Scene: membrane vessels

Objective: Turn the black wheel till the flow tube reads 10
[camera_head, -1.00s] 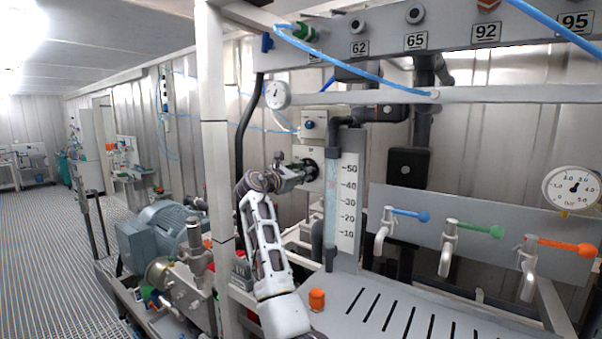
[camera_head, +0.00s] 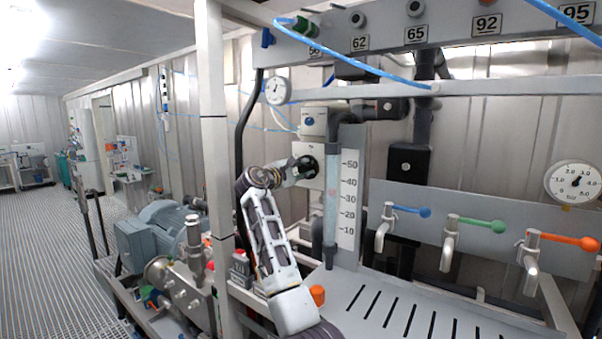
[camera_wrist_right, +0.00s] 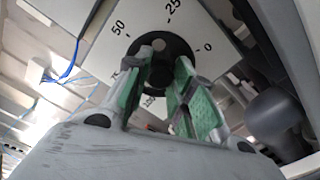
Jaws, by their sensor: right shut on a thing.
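The black wheel (camera_head: 312,166) sits on a white panel left of the flow tube (camera_head: 331,195). My right gripper (camera_head: 301,170) reaches it from the left. In the right wrist view the gripper's green-padded fingers (camera_wrist_right: 162,82) are shut on the black wheel (camera_wrist_right: 181,52), one on each side of its middle part. The dial around the wheel shows marks such as 0, 25 and 50. The flow tube stands upright beside a white scale (camera_head: 348,199) marked 10 to 50. I cannot make out the level in the tube. My left gripper is not in view.
A white post (camera_head: 215,170) stands left of my right arm. Taps with blue, green and orange (camera_head: 562,243) handles are at right, above a slotted tray (camera_head: 455,318).

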